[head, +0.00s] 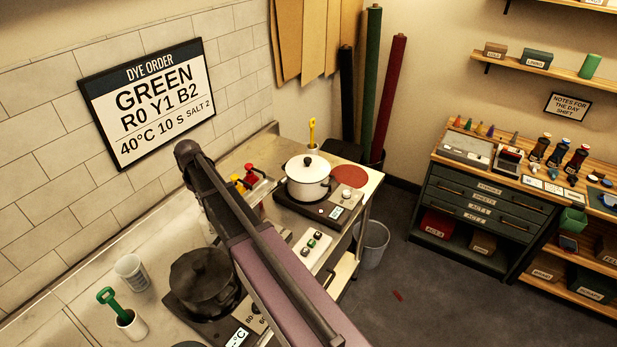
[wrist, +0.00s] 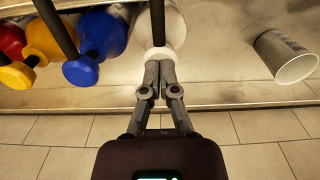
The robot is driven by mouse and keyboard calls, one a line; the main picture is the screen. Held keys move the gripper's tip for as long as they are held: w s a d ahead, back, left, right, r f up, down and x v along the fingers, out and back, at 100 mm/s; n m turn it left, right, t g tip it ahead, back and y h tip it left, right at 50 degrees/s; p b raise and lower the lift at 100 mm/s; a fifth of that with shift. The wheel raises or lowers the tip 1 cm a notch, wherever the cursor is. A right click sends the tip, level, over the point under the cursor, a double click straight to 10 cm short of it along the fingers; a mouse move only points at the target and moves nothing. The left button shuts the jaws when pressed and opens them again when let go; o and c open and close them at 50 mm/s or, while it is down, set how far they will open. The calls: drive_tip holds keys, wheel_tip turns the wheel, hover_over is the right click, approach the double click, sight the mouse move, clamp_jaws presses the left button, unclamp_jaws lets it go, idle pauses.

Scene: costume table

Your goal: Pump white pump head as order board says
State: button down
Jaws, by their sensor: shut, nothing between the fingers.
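The order board (head: 150,100) on the tiled wall reads GREEN, R0 Y1 B2, SALT 2, 40°C 10 s. In the wrist view, my gripper (wrist: 157,68) is shut and empty. Its fingertips are at the near edge of the white pump head (wrist: 161,53); I cannot tell whether they touch. The white bottle (wrist: 174,27) stands behind that head. A blue pump head (wrist: 80,71) is to its left, with yellow (wrist: 17,76) and red (wrist: 10,40) parts farther left. In the head view, my arm hides my gripper and the white pump.
A white cup (wrist: 287,57) is at the right of the wrist view. In the head view, a dark pot (head: 203,283) and a white lidded pot (head: 307,180) stand on the counter, with a button panel (head: 313,248) between them. A green-handled tool stands in a holder (head: 132,325).

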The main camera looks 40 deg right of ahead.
drive_tip(key=shift+r, duration=0.1)
drive_tip(key=shift+r+p, duration=1.85)
drive_tip(key=shift+p, duration=0.05)
wheel_tip(320, 180, up, 6)
drive_tip(key=p, duration=0.6)
drive_tip(key=shift+s+f, duration=0.1)
drive_tip(key=shift+s, duration=0.05)
idle(0.5)
